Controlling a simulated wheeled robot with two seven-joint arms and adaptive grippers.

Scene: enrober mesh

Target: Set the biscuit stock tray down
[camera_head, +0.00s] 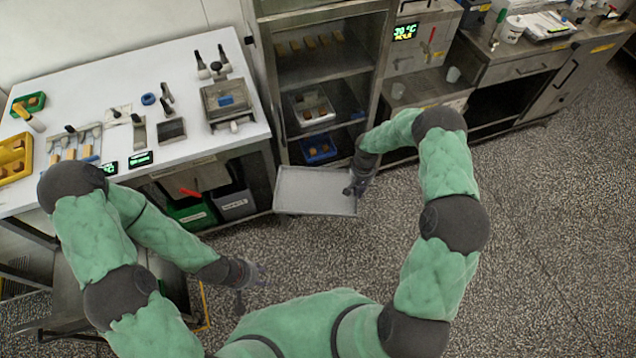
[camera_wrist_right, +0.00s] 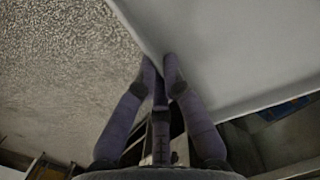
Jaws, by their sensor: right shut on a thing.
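A shallow grey tray (camera_head: 314,188), which looks bare, is in front of the open rack in the head view. My right gripper (camera_head: 351,189) is shut on its right edge. In the right wrist view the fingertips (camera_wrist_right: 162,68) pinch the rim of the tray (camera_wrist_right: 235,45), with the speckled floor beyond it. The tray appears to be held over the floor; I see no support under it, though its underside is hidden. My left gripper (camera_head: 262,275) is low in front of my body, apart from the tray, with its fingers spread and empty.
The open rack (camera_head: 325,65) holds trays of biscuits and a blue bin (camera_head: 318,148). A white worktable (camera_head: 90,75) with tools and a yellow tray (camera_head: 14,158) stands left. Green and grey bins (camera_head: 236,204) sit below it. The floor (camera_head: 540,230) at right is clear.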

